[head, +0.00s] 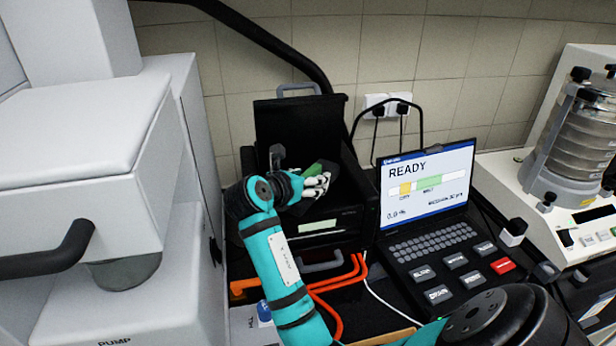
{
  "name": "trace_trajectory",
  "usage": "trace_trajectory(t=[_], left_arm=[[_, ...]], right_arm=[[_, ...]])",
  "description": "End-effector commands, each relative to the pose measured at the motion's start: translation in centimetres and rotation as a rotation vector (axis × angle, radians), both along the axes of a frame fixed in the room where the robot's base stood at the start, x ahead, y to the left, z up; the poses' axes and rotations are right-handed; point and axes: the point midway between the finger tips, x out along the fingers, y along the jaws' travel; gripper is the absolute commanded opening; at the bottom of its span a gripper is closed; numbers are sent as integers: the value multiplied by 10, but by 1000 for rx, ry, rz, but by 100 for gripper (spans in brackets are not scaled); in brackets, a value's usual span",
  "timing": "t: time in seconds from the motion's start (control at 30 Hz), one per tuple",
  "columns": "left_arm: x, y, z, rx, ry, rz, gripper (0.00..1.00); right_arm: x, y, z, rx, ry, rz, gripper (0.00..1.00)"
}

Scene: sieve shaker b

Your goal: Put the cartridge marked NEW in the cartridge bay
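The gripper and wrist hide much of the inside of the case, and I cannot make out the cartridge bay.
A black laptop-like console (440,242) reading READY stands right of the case. A sieve shaker (540,200) is at the far right. A white pump housing (85,135) fills the left. Orange tubing (335,283) and cables lie in front, and a tiled wall stands behind.

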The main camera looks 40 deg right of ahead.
Motion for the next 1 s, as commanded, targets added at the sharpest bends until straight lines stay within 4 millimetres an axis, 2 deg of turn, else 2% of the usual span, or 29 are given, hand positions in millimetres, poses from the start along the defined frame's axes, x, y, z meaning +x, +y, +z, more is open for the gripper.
trace_trajectory(t=[0.4,0.43,0.6,0.87,1.0], left_arm=[[1,1,8,1,-1,0,88],[1,1,8,1,-1,0,88],[2,2,8,2,-3,0,88],[3,3,7,4,-5,1,88],[4,3,-1,4,-6,1,88]], right_arm=[[0,0,-8,-3,-3,1,6],[0,0,-10,-1,0,1,60],[0,0,-10,-1,1,0,81],[0,0,-9,0,0,0,81],[0,0,-4,0,-3,0,81]])
